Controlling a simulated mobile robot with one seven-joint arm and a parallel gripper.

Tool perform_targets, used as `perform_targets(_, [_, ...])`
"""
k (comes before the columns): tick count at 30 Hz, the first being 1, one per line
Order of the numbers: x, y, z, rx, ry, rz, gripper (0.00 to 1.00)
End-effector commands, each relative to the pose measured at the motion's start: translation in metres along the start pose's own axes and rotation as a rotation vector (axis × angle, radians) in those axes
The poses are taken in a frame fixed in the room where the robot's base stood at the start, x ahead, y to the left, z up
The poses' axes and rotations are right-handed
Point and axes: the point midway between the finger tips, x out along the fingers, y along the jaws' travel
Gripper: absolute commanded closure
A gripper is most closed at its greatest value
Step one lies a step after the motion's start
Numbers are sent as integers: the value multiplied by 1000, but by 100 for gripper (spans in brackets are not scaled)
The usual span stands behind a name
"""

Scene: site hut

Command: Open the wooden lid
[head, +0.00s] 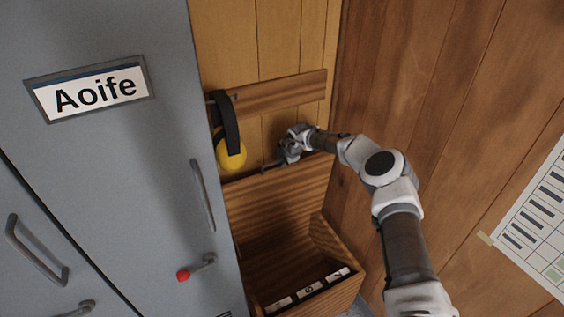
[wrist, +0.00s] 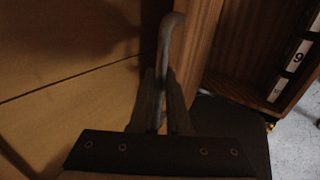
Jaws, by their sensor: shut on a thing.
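The wooden lid (head: 272,208) stands raised, close to upright, at the back of the open wooden box (head: 338,262) in the head view. In the wrist view its wooden edge (wrist: 197,48) runs down beside the fingers. A grey bar handle (wrist: 171,37) is on the lid near its top edge. My gripper (head: 287,160) is at that handle, and in the wrist view my gripper (wrist: 163,97) has its fingers shut around the bar. The fingers hide part of the handle. The hinge is not clear to see.
Yellow ear defenders (head: 231,153) hang on a wooden rail (head: 275,96) just left of my gripper. A grey locker (head: 120,150) stands close on the left, with handles sticking out. A wood-panelled wall (head: 440,110) is on the right. Number labels (head: 308,289) line the box.

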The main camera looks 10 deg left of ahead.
Motion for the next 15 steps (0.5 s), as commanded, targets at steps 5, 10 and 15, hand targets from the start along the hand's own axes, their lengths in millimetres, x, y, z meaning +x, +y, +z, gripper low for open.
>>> perform_targets(5, [1,-1,1,-1,-2,-2,64])
perform_targets(10, [1,-2,0,-1,-1,-4,55])
perform_targets(15, [1,-3,0,-1,0,-5,55])
